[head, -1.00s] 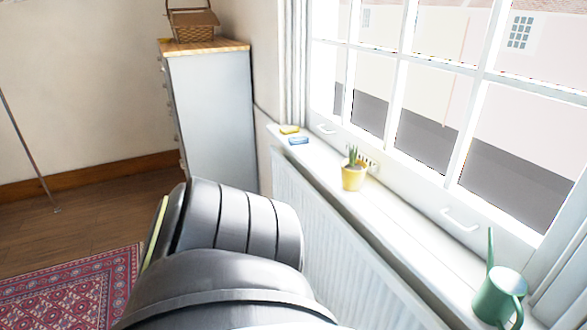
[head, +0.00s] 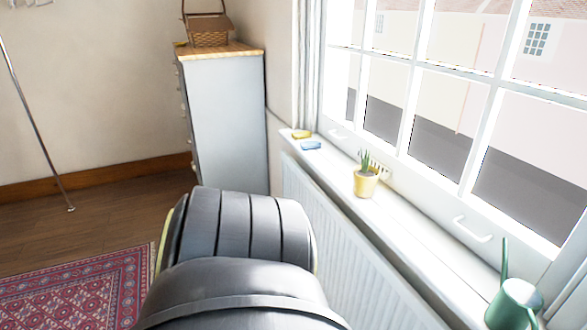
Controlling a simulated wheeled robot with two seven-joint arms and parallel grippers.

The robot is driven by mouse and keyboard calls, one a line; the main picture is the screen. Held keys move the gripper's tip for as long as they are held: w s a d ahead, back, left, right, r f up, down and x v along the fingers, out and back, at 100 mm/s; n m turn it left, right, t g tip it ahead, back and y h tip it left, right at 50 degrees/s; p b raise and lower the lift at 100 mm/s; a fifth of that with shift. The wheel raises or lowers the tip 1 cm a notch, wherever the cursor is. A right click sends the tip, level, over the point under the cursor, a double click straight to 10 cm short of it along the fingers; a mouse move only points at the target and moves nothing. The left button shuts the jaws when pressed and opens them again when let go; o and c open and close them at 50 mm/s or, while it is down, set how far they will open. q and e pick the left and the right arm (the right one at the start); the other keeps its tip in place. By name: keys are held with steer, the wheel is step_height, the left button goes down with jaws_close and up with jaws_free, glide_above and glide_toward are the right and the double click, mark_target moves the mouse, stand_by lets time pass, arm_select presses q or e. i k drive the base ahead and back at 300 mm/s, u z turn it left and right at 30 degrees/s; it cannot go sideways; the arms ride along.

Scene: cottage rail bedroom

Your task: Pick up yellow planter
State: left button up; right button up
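The yellow planter (head: 365,185) stands upright on the white windowsill in the head view, right of centre, with a green spiky plant (head: 366,161) in it. A large grey link of my own arm fills the lower middle of the view, to the left of and nearer than the planter. Neither of my grippers shows in the view. Nothing visible is touching the planter.
The windowsill (head: 398,213) runs along the window above a white radiator (head: 335,236). A yellow item (head: 301,134) and a blue item (head: 311,145) lie farther back on it. A green watering can (head: 512,304) stands nearer. A grey cabinet (head: 226,125) holds a wicker basket (head: 207,38).

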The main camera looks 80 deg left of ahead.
mark_target(362, 187)
steer(key=u, duration=3.55)
steer(key=i, duration=1.45)
steer(key=z, duration=1.95)
